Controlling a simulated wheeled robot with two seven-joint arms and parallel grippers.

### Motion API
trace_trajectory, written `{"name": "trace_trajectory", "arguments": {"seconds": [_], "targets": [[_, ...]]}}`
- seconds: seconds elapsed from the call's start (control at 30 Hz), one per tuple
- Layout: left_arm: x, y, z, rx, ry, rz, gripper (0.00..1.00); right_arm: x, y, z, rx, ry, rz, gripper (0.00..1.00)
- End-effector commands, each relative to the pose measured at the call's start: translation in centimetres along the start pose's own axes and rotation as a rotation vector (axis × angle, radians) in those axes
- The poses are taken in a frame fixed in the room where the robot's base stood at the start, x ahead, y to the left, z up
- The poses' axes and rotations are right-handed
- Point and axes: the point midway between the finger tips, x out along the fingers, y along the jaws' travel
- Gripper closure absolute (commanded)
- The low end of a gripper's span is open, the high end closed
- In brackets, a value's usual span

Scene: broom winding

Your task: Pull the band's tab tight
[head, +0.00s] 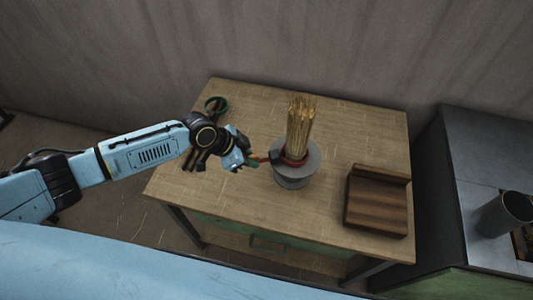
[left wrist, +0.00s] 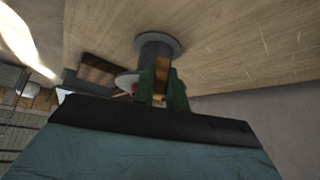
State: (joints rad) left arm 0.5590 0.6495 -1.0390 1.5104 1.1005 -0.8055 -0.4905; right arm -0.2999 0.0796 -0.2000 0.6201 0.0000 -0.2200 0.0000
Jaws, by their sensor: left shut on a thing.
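A bundle of straw (head: 299,128) stands upright in a round grey holder (head: 293,178) on the table. A red band (head: 291,160) goes around the bundle's base, just above the holder. My left gripper (head: 256,161) is at the left of the holder and is shut on the band's tab, a small reddish piece reaching out from the band. In the left wrist view the green fingers (left wrist: 163,85) close around a brown piece, with a bit of red beside them and the grey holder (left wrist: 157,46) behind. My right gripper is not in view.
A metal cabinet with a grey cylinder (head: 506,212) stands further right. The table's front left is clear.

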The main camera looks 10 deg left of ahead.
Motion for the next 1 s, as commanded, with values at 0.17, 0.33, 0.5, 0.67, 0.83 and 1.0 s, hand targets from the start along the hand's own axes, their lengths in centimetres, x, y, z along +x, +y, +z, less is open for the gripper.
{"name": "trace_trajectory", "arguments": {"seconds": [0.17,0.33,0.5,0.67,0.83,1.0], "targets": [[-0.4,0.0,0.5,0.0,-0.001,-0.001,1.0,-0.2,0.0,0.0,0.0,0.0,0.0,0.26],[-0.7,0.0,0.8,0.001,0.0,0.0,1.0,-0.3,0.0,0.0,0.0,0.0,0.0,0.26],[-0.9,0.0,1.3,0.0,0.0,0.0,1.0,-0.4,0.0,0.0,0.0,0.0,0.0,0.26],[-1.2,0.0,1.7,0.0,0.0,0.0,1.0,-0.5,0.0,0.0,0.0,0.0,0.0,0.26],[-1.5,0.0,2.1,0.0,0.0,0.0,1.0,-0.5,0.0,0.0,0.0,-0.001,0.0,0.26],[-1.8,-0.1,2.5,0.001,0.001,-0.001,1.0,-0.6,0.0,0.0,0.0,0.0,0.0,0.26]]}}
